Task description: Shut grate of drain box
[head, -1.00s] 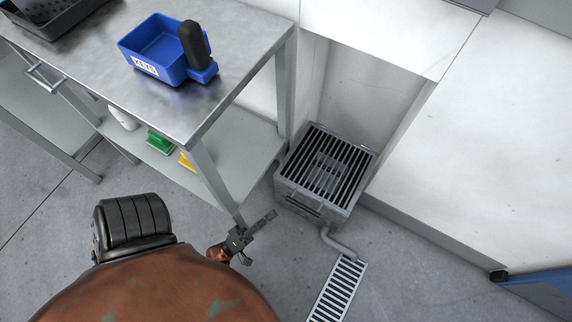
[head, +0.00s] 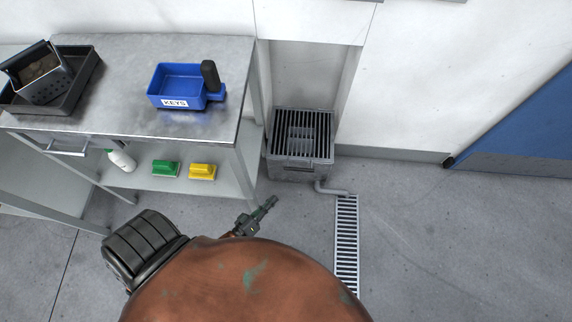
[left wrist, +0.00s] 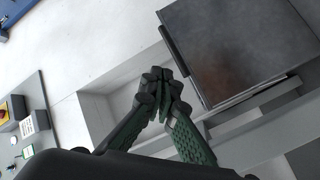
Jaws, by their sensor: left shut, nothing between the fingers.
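The drain box (head: 300,173) is a grey metal box on the floor, in a recess at the foot of the white wall. Its slatted dark grate (head: 317,122) lies flat across the top in the head view and looks shut. My left gripper (head: 272,201) is shut and empty, in front of the box and apart from it in the picture. The left wrist view shows its dark fingers (left wrist: 170,84) closed together. A dark metal panel (left wrist: 240,45) with a bar along one edge shows there; I cannot tell what it belongs to. My right gripper is not in view.
A steel table (head: 125,60) stands left of the box, its leg close by. It holds a blue keys bin (head: 174,88) and a black tray (head: 84,84). A pipe (head: 331,190) runs from the box to a floor drain (head: 347,245). The floor at right is clear.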

